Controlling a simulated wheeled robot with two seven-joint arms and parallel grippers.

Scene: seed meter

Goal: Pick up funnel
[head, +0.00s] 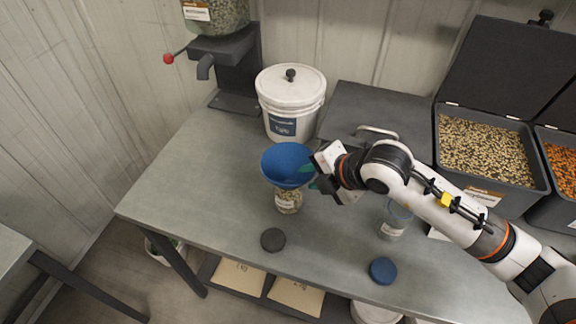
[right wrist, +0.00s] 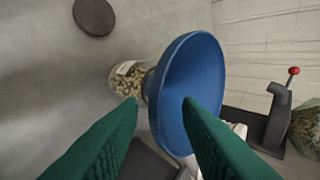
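The blue funnel (head: 287,163) sits in the mouth of a clear jar (head: 288,200) with seeds in it, on the grey table. My right gripper (head: 311,177) is at the funnel's right side, with its green fingers apart. In the right wrist view the funnel (right wrist: 188,85) is just ahead of the open fingers (right wrist: 161,101). One finger overlaps the funnel's wide bowl and the other is beside its rim. I cannot tell whether either touches it. The seed jar (right wrist: 129,77) shows behind the funnel. My left gripper is not in view.
A dark lid (head: 273,240) and a blue lid (head: 383,271) lie near the front edge. A second clear jar (head: 395,220) stands under my right arm. A white bucket (head: 291,95) stands behind the funnel. Open seed bins (head: 480,190) are at right. The table's left side is clear.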

